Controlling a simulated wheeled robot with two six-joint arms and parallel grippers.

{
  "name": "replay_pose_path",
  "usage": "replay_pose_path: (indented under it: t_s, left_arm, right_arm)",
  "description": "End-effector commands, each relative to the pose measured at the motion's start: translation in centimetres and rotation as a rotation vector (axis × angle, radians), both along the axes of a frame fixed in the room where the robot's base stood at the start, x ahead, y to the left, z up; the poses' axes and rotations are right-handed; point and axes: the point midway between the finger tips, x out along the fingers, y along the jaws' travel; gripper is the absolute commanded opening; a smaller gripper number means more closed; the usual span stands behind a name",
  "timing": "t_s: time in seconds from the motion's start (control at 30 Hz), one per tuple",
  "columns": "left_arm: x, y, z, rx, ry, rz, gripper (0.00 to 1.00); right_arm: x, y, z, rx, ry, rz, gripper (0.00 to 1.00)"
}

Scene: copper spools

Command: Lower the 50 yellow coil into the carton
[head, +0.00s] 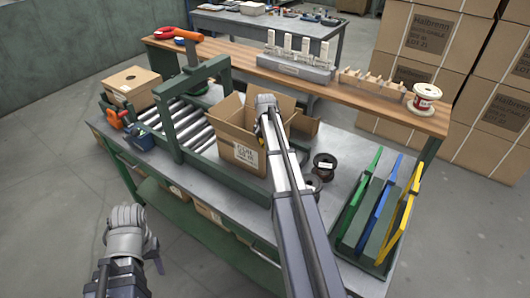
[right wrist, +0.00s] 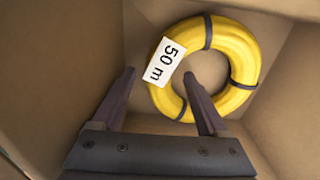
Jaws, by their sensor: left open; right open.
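The yellow coil (right wrist: 238,50) has dark bands and a white "50 m" tag, and lies inside the carton in the right wrist view. The open brown carton (head: 228,133) stands on the grey bench, its flaps up. My right gripper (right wrist: 158,75) is open inside the carton. Its fingertips appear on either side of the coil's near-left part in the picture; I cannot tell whether they touch it. In the head view its fingers and the coil are hidden by the carton and my arm. My left gripper (head: 128,215) is open and empty, off the bench's left front.
A green roller frame (head: 168,130) stands left of the carton, with a closed box (head: 132,84) beyond. Dark spools (head: 324,166) lie right of my right arm. Green, blue and yellow dividers (head: 380,205) stand at the bench's right end. A wooden shelf (head: 230,60) runs behind.

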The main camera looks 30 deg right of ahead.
Motion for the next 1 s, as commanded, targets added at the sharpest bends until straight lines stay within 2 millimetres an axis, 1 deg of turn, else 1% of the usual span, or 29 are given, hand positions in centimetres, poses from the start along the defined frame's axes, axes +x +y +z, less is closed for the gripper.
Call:
replay_pose_path:
  t_s: [0.17,0.27,0.47,0.7,0.8,0.9,1.0]
  left_arm:
    - [0.0,0.0,0.4,0.000,0.000,0.000,0.50]
    - [0.0,0.0,1.0,0.000,0.000,0.000,0.50]
    - [0.0,0.0,3.3,0.000,0.000,0.000,0.50]
    - [0.0,0.0,6.5,0.000,0.000,0.000,0.50]
    - [0.0,0.0,7.5,0.000,0.000,0.000,0.50]
    - [0.0,0.0,7.9,0.000,0.000,0.000,0.50]
    - [0.0,0.0,7.9,0.000,0.000,0.000,0.50]
  right_arm:
    - [0.0,0.0,0.4,0.000,0.000,0.000,0.77]
    - [0.0,0.0,1.0,0.000,0.000,0.000,0.77]
    - [0.0,0.0,3.3,0.000,0.000,0.000,0.77]
    - [0.0,0.0,6.5,0.000,0.000,0.000,0.77]
    - [0.0,0.0,7.5,0.000,0.000,0.000,0.77]
    - [0.0,0.0,7.9,0.000,0.000,0.000,0.77]
    - [0.0,0.0,7.9,0.000,0.000,0.000,0.77]
